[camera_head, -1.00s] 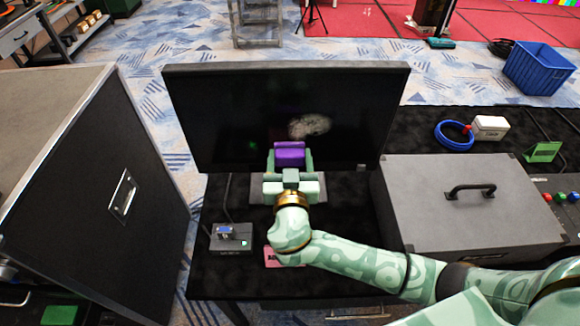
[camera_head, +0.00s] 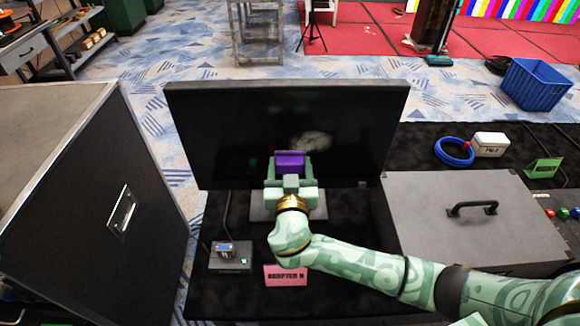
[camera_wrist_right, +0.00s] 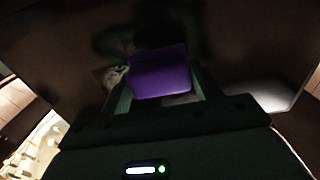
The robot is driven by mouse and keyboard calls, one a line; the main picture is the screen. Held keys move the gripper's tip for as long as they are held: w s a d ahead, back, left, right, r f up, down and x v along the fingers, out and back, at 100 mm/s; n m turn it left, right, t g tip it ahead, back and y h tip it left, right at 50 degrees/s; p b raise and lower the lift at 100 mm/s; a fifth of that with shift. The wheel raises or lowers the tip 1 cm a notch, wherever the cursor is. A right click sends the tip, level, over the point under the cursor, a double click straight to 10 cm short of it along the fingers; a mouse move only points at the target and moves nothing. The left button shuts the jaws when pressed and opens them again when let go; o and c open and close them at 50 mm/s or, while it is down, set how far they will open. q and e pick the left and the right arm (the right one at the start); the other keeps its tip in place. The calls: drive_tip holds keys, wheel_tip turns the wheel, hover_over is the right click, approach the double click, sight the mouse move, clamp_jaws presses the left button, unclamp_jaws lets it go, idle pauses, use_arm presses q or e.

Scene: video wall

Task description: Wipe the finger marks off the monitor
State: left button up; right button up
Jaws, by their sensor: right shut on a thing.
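The monitor (camera_head: 225,135) is a wide black screen standing on the black table. A pale grey smudge (camera_head: 316,141) shows on its screen, right of centre, partly hidden behind my gripper. My right gripper (camera_head: 290,172) is shut on a purple block-shaped wiper (camera_head: 290,158) and holds it in front of the screen, just below and left of the smudge. In the right wrist view the purple wiper (camera_wrist_right: 160,74) sits between the fingers, with a pale patch (camera_wrist_right: 116,76) beside it. I cannot tell whether the wiper touches the screen. My left gripper is not in view.
A grey case (camera_head: 455,225) with a black handle stands right of the monitor. A small device (camera_head: 230,256) and a pink sign (camera_head: 286,275) are on the table in front. A large black case (camera_head: 90,190) stands at left. A blue cable ring (camera_head: 453,151) lies at right.

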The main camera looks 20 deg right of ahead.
drive_tip(key=shift+b+x, duration=0.5)
drive_tip(key=shift+x, duration=0.5)
drive_tip(key=shift+d, duration=0.1)
